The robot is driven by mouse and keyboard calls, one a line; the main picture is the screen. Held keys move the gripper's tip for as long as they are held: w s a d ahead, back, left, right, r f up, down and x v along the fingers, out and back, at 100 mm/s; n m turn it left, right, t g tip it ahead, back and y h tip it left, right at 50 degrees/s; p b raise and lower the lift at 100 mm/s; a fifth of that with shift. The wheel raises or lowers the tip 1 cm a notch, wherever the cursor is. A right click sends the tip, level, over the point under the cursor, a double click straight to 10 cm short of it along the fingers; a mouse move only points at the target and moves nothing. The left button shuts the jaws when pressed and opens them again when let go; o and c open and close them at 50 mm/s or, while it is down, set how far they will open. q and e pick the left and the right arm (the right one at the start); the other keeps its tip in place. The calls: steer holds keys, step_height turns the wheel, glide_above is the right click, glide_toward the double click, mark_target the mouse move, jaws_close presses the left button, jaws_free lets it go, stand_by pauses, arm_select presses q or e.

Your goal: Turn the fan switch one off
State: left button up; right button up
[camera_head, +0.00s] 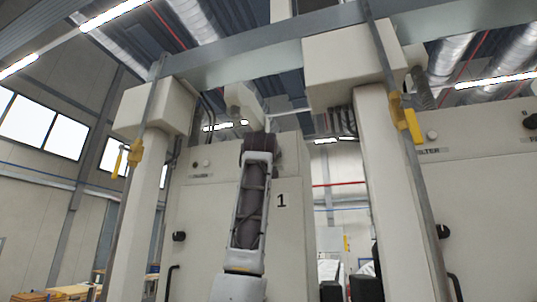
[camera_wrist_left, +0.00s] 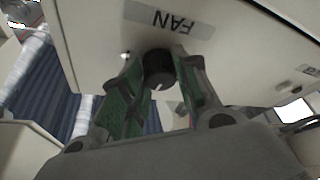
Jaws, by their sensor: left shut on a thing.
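In the left wrist view, a black round fan switch knob (camera_wrist_left: 158,72) with a small light mark stands on a beige panel. A grey label reading FAN (camera_wrist_left: 168,20) shows upside down beside it. My left gripper (camera_wrist_left: 161,68) has its green-padded fingers on both sides of the knob and is shut on it. In the head view, my arm reaches up to the upper front of the beige cabinet marked 1 (camera_head: 281,200). The arm hides the gripper and the knob there. My right gripper is in neither view.
Beige posts (camera_head: 147,185) and (camera_head: 395,190) stand left and right of my arm, under a grey overhead beam (camera_head: 240,58). Yellow handles (camera_head: 413,125) hang on the right post's bar. Another beige cabinet (camera_head: 480,200) with knobs stands at the right.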

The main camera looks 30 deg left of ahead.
arm_select(q)
steer(key=shift+n, duration=0.7)
steer(key=o, duration=1)
steer(key=shift+v, duration=6)
steer(key=shift+d+r, duration=0.1)
steer(key=shift+d, duration=0.05)
